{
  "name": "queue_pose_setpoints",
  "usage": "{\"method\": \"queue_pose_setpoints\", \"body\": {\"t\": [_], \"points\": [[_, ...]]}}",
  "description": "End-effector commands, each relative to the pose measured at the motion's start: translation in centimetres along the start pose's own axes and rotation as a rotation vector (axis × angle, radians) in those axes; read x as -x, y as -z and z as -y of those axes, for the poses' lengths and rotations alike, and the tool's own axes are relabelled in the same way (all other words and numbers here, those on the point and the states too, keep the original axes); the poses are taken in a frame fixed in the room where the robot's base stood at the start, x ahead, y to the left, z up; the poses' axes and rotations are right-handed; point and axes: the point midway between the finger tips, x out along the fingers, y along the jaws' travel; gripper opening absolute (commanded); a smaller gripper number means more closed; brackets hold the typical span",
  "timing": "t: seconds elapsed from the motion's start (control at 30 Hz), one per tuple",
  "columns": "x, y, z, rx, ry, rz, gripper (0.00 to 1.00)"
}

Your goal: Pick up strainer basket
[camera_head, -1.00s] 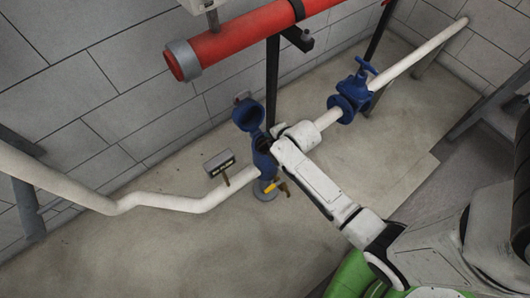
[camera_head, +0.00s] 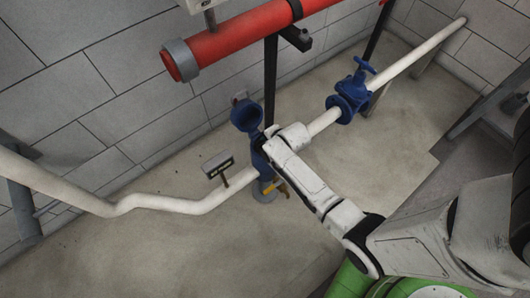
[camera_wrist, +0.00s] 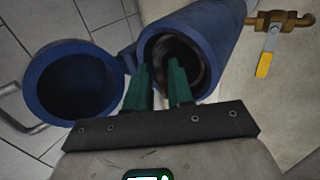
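The blue strainer housing (camera_wrist: 212,40) stands open in the wrist view, its round mouth facing my gripper. Inside the mouth, a dim brownish-grey round surface (camera_wrist: 184,52) shows, which looks like the strainer basket; its details are too dark to make out. My gripper (camera_wrist: 160,72) has two green fingers, apart, with their tips at the mouth. I see nothing clearly held between them. In the head view, the housing (camera_head: 261,162) shows partly behind my wrist, and my fingers and the basket are hidden.
The open blue lid (camera_wrist: 72,82) stands left of the mouth. A brass tap with a yellow handle (camera_wrist: 265,64) is at the right.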

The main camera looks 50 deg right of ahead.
Motion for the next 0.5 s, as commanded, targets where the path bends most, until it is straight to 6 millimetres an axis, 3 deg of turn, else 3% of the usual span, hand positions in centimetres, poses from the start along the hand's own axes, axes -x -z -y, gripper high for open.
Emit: {"method": "queue_pose_setpoints", "body": {"t": [0.2, 0.5], "points": [[0.01, 0.0, 0.01, 0.0, 0.0, 0.0, 0.0], [0.01, 0.0, 0.01, 0.0, 0.0, 0.0, 0.0]]}}
